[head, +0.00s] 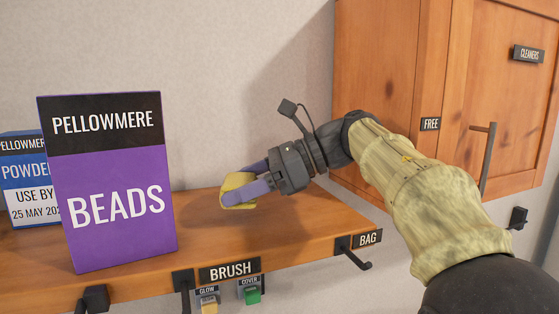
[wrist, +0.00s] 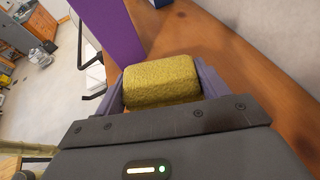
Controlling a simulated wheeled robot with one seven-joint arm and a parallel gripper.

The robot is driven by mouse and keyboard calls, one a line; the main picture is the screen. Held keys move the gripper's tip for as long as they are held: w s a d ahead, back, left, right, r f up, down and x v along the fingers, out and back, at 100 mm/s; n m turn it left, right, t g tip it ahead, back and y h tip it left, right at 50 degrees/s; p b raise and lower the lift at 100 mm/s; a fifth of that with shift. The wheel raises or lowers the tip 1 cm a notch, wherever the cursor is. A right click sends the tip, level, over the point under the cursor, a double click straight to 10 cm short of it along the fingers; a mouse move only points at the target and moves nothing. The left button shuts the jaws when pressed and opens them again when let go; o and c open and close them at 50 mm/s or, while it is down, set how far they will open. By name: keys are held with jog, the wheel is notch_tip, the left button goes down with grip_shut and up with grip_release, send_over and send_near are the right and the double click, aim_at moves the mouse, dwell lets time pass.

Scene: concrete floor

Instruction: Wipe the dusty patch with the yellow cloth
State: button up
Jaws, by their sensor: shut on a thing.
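The yellow cloth (head: 235,183) is a thick, folded-looking pad between the two purple-grey fingers of my gripper (head: 246,186). The wrist view shows the cloth (wrist: 162,80) filling the gap, with a finger on each side. The gripper reaches in from the right, over the wooden shelf (head: 300,232), to the right of the purple box. The cloth is low over the shelf top; I cannot tell whether it touches. I cannot make out a clear dusty patch; a darker area around the cloth may be shadow.
A purple BEADS box (head: 118,200) stands close to the left of my gripper, with a blue powder box (head: 30,185) behind it. A wooden cabinet (head: 385,90) is at the right. Hooks and BRUSH (head: 229,271) and BAG (head: 367,238) labels line the shelf's front edge.

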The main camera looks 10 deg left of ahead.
jog(key=shift+a+r+p, duration=0.25)
jog(key=shift+r+p, duration=0.25)
jog(key=shift+r, duration=0.35)
jog(key=shift+s+d+r+p, duration=0.1)
jog(key=shift+r+p, duration=0.55)
jog(key=shift+r, duration=0.4)
jog(key=shift+w, duration=0.2)
